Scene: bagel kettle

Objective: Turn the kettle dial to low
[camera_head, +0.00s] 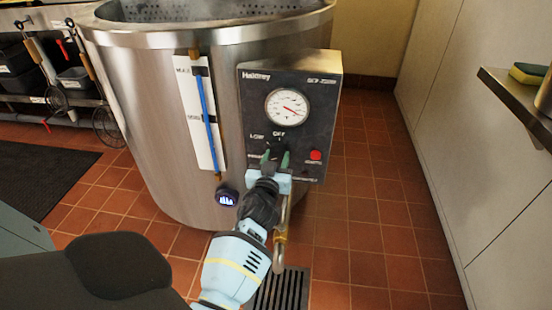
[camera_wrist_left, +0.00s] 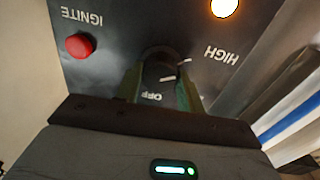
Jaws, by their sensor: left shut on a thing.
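The large steel kettle (camera_head: 150,110) fills the middle of the head view. The dark control box (camera_head: 325,100) on its front carries a round gauge (camera_head: 288,107), LOW and OFF labels, and a red button (camera_head: 316,155). My left gripper (camera_head: 277,160) is at the black dial below OFF, its green fingers on either side of it. In the left wrist view the dial (camera_wrist_left: 160,72) sits between the fingers of my left gripper (camera_wrist_left: 162,92), shut on it. OFF, HIGH and IGNITE labels appear upside down there. The dial's exact setting is hard to read. My right gripper is not in view.
A sight tube with a blue line (camera_head: 208,110) stands left of the box. A valve pipe (camera_head: 280,245) hangs below my gripper, above a floor drain (camera_head: 290,290). A shelf with a sponge (camera_head: 528,73) juts from the right. The tiled floor right of the kettle is clear.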

